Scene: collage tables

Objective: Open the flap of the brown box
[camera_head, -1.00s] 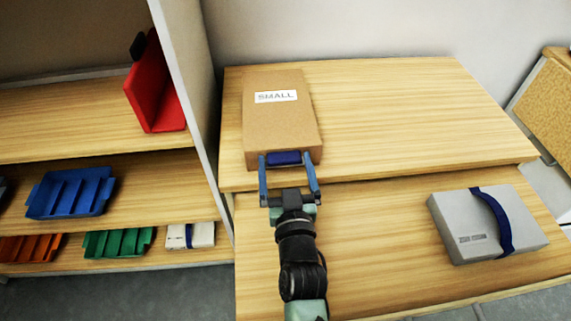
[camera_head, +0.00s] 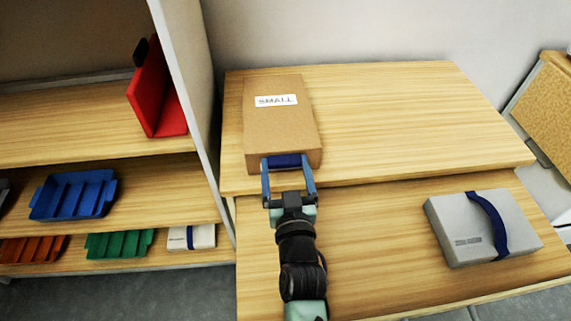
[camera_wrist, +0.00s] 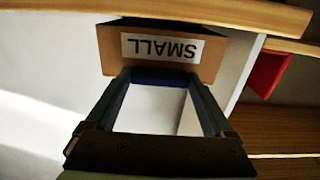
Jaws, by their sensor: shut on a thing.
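The brown box (camera_head: 281,128) lies on the raised rear part of the wooden table, with a white "SMALL" label on top. Its lid looks closed. A dark blue tab (camera_head: 286,160) is at its front edge. My gripper (camera_head: 287,166) reaches in from the front, its two blue fingers at the left and right ends of the tab, gripping it. In the wrist view the brown box (camera_wrist: 200,66) appears upside down beyond the fingers, with the blue tab (camera_wrist: 160,77) between the fingertips of my gripper (camera_wrist: 160,82).
A grey box (camera_head: 465,228) with a blue strap lies on the lower front table at right. A shelf at left holds a red holder (camera_head: 158,100), a blue tray (camera_head: 73,194), a green tray (camera_head: 118,245) and a white box (camera_head: 203,237). The raised table (camera_head: 410,115) is clear right of the brown box.

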